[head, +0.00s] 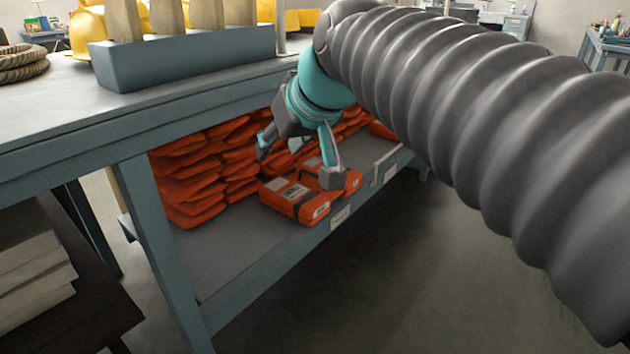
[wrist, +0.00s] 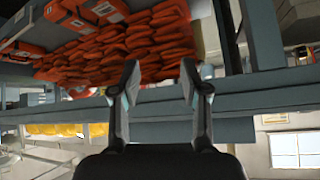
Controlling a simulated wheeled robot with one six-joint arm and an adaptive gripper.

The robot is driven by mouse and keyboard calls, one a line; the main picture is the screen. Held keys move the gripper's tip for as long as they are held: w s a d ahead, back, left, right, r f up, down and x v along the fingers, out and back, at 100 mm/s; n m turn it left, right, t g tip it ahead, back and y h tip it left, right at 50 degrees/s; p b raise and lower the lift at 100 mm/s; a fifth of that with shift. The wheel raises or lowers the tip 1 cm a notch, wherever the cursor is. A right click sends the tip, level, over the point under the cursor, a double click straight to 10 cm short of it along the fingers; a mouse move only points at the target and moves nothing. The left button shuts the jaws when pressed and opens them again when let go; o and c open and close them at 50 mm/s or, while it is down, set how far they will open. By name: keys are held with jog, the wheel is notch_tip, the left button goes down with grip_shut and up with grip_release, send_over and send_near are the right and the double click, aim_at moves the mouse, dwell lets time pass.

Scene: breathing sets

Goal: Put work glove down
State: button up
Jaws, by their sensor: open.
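My gripper (head: 298,162) is open at the front of the lower shelf, in front of the stacked orange packs and beside the orange cases. In the wrist view my gripper (wrist: 160,82) has its two fingers apart, with nothing visible between them. I cannot make out a work glove for certain in either view. The orange packs (head: 190,185) lie in piles on the lower shelf (head: 225,262); they also show in the wrist view (wrist: 105,52). My arm hides part of the bench and shelf in the head view.
Orange cases (head: 292,200) lie near the shelf's front edge. On the bench top (head: 50,100) stand a blue block (head: 185,58) with wooden pegs, yellow helmets (head: 88,30) and a coiled rope (head: 22,62). A dark stand with pale boards (head: 30,265) is at lower left. The floor in front is clear.

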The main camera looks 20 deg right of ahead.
jog(key=s+d+f+m+g+h, duration=0.1)
jog(key=s+d+f, duration=0.1)
jog(key=s+f, duration=0.5)
jog(key=s+d+f+m+g+h, duration=0.1)
jog(key=s+d+f, duration=0.2)
jog(key=s+f, duration=0.4)
notch_tip(320, 180, down, 6)
jog(key=shift+s+f+g+h, duration=0.2)
jog(key=shift+g+h, duration=0.2)
